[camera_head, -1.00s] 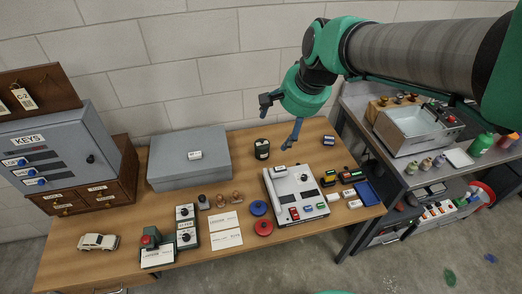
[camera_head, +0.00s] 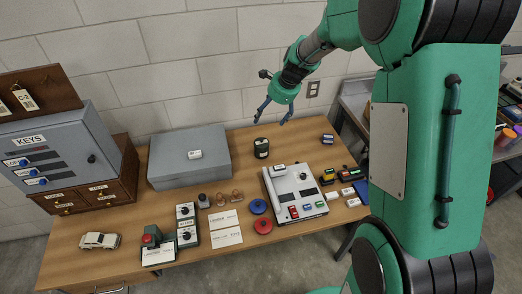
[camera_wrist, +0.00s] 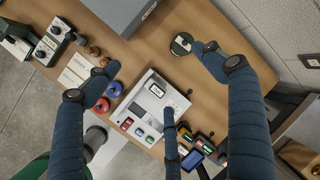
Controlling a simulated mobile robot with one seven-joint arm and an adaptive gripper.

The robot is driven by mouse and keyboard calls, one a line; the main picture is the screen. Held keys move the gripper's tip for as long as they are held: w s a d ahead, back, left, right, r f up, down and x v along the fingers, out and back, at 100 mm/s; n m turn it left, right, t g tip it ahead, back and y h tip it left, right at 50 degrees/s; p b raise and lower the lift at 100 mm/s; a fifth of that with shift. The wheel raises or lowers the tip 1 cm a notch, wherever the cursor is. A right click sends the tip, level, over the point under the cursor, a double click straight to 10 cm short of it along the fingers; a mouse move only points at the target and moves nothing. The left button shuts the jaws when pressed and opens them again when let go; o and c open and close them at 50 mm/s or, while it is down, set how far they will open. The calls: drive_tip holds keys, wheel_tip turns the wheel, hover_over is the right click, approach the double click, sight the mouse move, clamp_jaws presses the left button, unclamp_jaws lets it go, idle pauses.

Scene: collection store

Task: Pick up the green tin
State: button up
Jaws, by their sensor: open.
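The green tin (camera_head: 261,148) is a small dark cylinder with a pale label, standing upright at the back of the wooden table, right of the grey box. In the wrist view the tin (camera_wrist: 181,43) shows from above at the top, close to the tip of the right-hand finger. My gripper (camera_head: 271,119) is open and empty, above the tin with its fingers pointing down. The wrist view shows the gripper's spread fingers (camera_wrist: 155,58) over the table; none visibly holds anything.
The grey box (camera_head: 188,160) stands left of the tin. The white device (camera_head: 295,193) lies in front to the right, with red (camera_head: 263,226) and blue (camera_head: 258,207) discs beside it. A small blue-and-white item (camera_head: 328,139) stands at the back right. The wall is close behind.

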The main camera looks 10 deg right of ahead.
drive_tip(key=w+d+f+m, duration=0.2)
drive_tip(key=w+f+m, duration=0.3)
drive_tip(key=f, duration=0.5)
drive_tip(key=m, duration=0.3)
approach(265, 143)
drive_tip(key=shift+w+d+f+g+p, duration=0.1)
drive_tip(key=shift+w+g+p, duration=0.2)
drive_tip(key=shift+w+p, duration=0.1)
drive_tip(key=shift+y, duration=0.3)
drive_tip(key=shift+b+x, duration=0.6)
drive_tip(key=shift+x, duration=3.7)
drive_tip(key=shift+b+x, duration=0.5)
drive_tip(key=shift+x, duration=2.1)
